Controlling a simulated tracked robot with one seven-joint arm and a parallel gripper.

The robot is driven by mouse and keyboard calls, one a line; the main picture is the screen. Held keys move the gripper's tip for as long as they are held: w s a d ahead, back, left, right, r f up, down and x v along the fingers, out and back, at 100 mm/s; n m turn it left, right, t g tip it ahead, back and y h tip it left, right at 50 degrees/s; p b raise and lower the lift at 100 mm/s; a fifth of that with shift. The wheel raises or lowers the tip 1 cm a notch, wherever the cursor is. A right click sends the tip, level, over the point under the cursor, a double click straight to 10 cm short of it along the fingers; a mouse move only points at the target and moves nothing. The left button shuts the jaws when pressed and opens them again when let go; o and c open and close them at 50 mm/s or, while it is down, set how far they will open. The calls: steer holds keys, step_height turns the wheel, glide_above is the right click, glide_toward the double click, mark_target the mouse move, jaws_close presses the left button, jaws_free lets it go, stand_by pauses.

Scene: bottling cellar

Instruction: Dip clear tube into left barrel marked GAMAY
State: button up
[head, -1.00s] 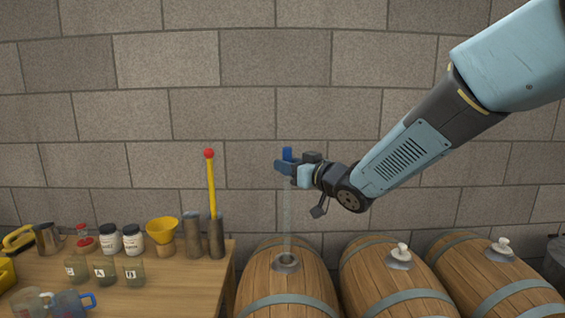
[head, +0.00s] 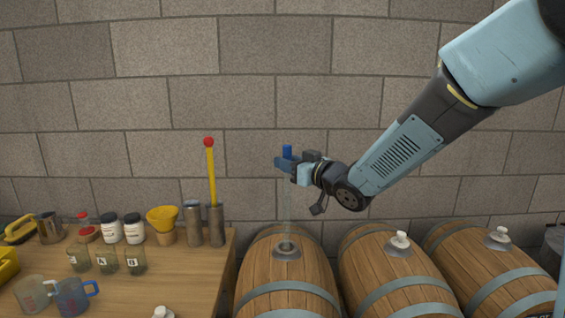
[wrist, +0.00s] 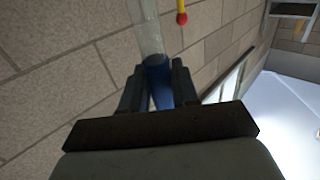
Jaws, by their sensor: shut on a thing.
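My gripper (head: 285,163) is shut on the clear tube (head: 287,210) at its blue top end. The tube hangs upright below the jaws, and its lower end meets the open bunghole of the left barrel (head: 262,272). How far it reaches inside cannot be seen. No GAMAY marking is readable on this barrel. In the wrist view my gripper (wrist: 158,82) has its dark fingers on both sides of the blue part, with the clear tube (wrist: 147,30) extending beyond.
Two more barrels with white stoppers, the middle one (head: 380,265) and the right one (head: 470,250), stand to the right. A wooden table (head: 200,275) at left holds jars, jugs, a yellow funnel (head: 163,217) and a red-tipped yellow rod (head: 211,175). A block wall stands behind.

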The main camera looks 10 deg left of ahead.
glide_above(290, 214)
steer(key=shift+w+a+f, duration=0.15)
steer(key=shift+a+f, duration=0.05)
steer(key=shift+f, duration=1.6)
steer(key=shift+w+a+f, duration=0.1)
steer(key=shift+a+f, duration=0.05)
steer(key=shift+f, duration=1.75)
steer(key=shift+f, duration=3.6)
